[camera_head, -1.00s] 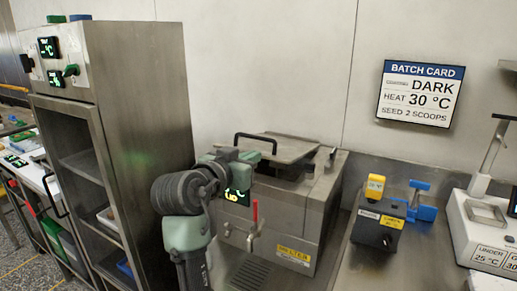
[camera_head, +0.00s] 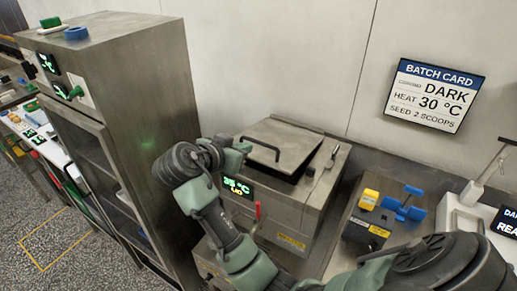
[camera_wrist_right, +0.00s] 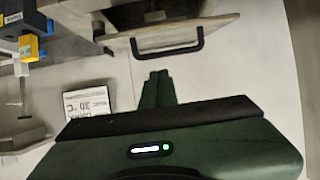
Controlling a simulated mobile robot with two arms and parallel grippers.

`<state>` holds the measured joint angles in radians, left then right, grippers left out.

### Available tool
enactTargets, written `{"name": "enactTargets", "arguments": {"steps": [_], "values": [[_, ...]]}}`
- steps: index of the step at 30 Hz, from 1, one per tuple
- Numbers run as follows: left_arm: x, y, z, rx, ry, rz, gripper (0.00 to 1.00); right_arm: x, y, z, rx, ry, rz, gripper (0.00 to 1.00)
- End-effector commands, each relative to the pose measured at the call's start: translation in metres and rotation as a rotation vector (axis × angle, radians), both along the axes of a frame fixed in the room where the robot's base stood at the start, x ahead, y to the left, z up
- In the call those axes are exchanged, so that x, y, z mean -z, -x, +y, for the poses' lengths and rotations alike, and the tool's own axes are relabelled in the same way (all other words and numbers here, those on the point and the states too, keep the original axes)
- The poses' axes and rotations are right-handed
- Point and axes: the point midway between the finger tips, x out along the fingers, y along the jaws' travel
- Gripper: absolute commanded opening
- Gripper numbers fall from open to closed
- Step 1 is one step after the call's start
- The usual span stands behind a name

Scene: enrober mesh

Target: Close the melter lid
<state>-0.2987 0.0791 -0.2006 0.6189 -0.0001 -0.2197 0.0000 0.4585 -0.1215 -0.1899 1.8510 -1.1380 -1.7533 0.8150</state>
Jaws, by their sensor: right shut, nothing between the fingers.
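The melter (camera_head: 310,215) is a steel box at the middle of the head view, with a green display reading 35 °C and LID. Its steel lid (camera_head: 290,140) is tilted, with a dark gap under its front and right edges. A black bar handle (camera_head: 262,147) sits on the lid's front; lid (camera_wrist_right: 185,30) and handle (camera_wrist_right: 170,50) also show in the wrist view. My right gripper (camera_head: 243,150) is shut and empty, close to the handle's left end. The wrist view shows its fingertips (camera_wrist_right: 157,76) just short of the handle; contact cannot be told. My left gripper is out of view.
A tall steel cabinet (camera_head: 130,80) stands close on the left. A red-handled tap (camera_head: 258,212) is on the melter's front. Right of the melter are a black box with a yellow top (camera_head: 368,200) and a blue part (camera_head: 405,203). A batch card (camera_head: 433,95) hangs on the wall.

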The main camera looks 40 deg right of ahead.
Motion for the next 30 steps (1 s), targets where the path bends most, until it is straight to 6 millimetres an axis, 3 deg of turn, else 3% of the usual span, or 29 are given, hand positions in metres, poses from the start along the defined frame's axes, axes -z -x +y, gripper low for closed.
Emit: {"name": "enactTargets", "arguments": {"steps": [11, 19, 30], "values": [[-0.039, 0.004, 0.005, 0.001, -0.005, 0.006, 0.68, 0.03, -0.026, -0.068, 0.003, 0.005, 0.003, 0.0], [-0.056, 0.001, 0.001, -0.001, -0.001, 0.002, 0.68, 0.066, -0.024, -0.059, 0.0, 0.001, 0.0, 0.0], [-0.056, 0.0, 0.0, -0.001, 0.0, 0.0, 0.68, 0.073, -0.024, -0.058, 0.0, 0.001, -0.002, 0.0]]}}
